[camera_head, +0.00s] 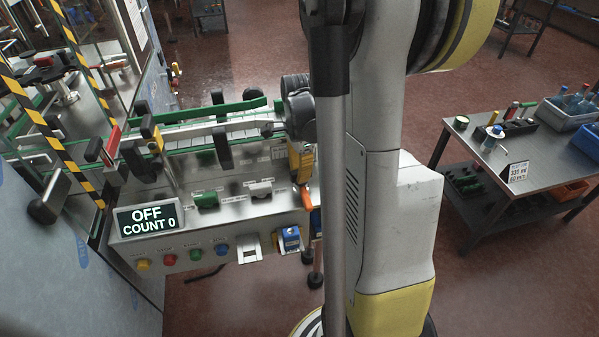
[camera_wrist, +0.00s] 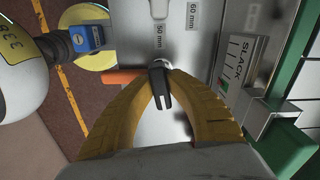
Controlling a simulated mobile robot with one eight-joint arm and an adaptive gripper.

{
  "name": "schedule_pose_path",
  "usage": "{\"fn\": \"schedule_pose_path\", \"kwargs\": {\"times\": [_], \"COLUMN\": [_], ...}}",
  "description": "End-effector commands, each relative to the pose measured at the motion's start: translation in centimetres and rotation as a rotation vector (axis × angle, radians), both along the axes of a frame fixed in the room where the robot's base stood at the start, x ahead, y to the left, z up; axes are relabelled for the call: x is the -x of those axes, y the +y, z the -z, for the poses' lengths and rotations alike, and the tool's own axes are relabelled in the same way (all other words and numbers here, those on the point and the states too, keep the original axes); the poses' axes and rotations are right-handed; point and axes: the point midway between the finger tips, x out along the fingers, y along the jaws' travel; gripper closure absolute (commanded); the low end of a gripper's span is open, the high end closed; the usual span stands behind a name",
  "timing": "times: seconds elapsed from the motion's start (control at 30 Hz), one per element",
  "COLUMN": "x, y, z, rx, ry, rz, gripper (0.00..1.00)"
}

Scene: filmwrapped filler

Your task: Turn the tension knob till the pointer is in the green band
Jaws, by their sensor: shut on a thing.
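In the wrist view my gripper's two yellow fingers (camera_wrist: 160,70) close around a small dark knob-like part with a grey top (camera_wrist: 161,86). I cannot be sure that it is the tension knob. An orange handle (camera_wrist: 122,76) sticks out left beside the fingertips.
Labels reading 50 mm and 60 mm lie beyond the fingertips. A blue box-like part (camera_wrist: 88,38) is at upper left. The display (camera_head: 149,218) reads OFF, COUNT 0. Coloured buttons (camera_head: 195,254) line the machine front. A side table (camera_head: 500,150) stands right, with open floor between.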

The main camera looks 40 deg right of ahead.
Motion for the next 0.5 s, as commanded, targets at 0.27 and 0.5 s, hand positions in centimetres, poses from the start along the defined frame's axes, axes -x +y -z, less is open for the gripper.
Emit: {"fn": "schedule_pose_path", "kwargs": {"times": [0.27,0.5], "x": [0.04,0.02], "y": [0.01,0.01], "z": [0.03,0.02], "rx": [0.000,0.000], "ry": [0.001,0.000], "rz": [-0.001,-0.001], "gripper": [0.66,0.59]}}
